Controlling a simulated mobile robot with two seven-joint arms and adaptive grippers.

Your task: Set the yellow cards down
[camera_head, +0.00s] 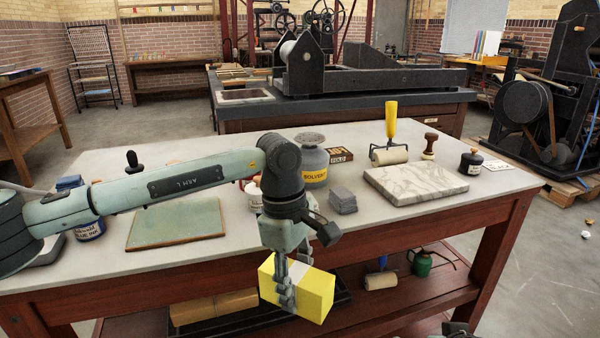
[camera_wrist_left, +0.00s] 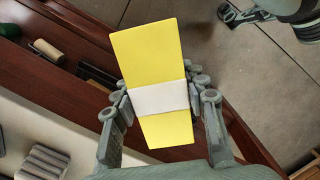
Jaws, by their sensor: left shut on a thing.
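The yellow cards (camera_head: 316,292) are a thick block with a white band around the middle. My left gripper (camera_head: 291,280) is shut on them, its fingers on both sides near the band. The block hangs in the air at the table's front edge, with the lower shelf showing beneath. In the left wrist view the cards (camera_wrist_left: 146,55) sit between the fingers (camera_wrist_left: 160,112), slightly tilted. My right gripper (camera_wrist_left: 268,18) shows partly at that view's top right, its fingers apart and empty. Only a sliver of it is at the head view's bottom edge.
Bare tabletop lies in front of the slab. The lower shelf (camera_head: 410,288) holds an oil can (camera_head: 422,263).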

